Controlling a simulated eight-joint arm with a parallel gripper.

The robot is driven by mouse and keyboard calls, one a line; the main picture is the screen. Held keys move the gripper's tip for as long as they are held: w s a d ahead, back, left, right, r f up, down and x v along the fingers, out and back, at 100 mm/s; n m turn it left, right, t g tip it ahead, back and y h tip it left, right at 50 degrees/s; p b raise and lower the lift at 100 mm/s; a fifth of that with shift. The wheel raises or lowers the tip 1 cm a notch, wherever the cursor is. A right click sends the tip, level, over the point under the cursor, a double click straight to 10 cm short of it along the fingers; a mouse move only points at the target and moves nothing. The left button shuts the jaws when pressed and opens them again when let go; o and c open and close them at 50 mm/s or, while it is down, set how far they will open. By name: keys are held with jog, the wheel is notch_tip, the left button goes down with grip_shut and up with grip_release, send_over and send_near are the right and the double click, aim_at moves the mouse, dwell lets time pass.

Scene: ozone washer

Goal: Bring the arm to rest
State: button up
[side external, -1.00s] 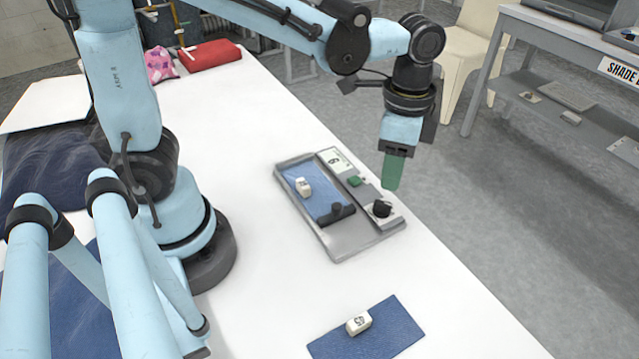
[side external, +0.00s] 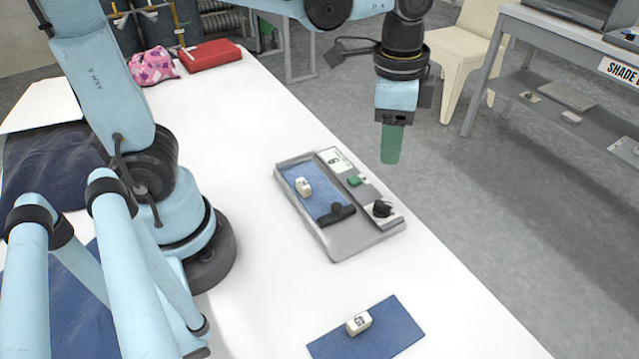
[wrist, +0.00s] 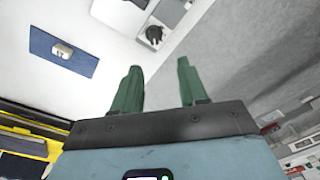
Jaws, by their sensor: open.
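My gripper (side external: 391,145) hangs in the air above the back right side of the white table, pointing down. Its two green fingers line up in the side view. In the wrist view my gripper (wrist: 158,88) shows its fingers spread apart with nothing between them. The grey washer tray (side external: 340,245) lies on the table below and left of my gripper. A white block (side external: 303,188) sits on the blue panel inside the tray. My arm is raised and bent, its upper part cut off by the top of the side view.
A black knob (side external: 381,209) and a green button (side external: 354,181) are on the tray's right panel. A second white block (side external: 358,323) lies on a blue mat (side external: 395,325) at the front. A red pouch (side external: 210,54) and a pink cloth (side external: 152,67) lie at the back left.

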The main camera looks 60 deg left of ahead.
jog(key=s+a+f+n+t, duration=0.1)
jog(key=s+a+n+t, duration=0.2)
jog(key=a+n+t, duration=0.3)
jog(key=shift+s+a+f+n, duration=0.25)
jog(key=shift+a+n, duration=1.1)
jog(key=shift+n, duration=0.05)
dwell(1.5)
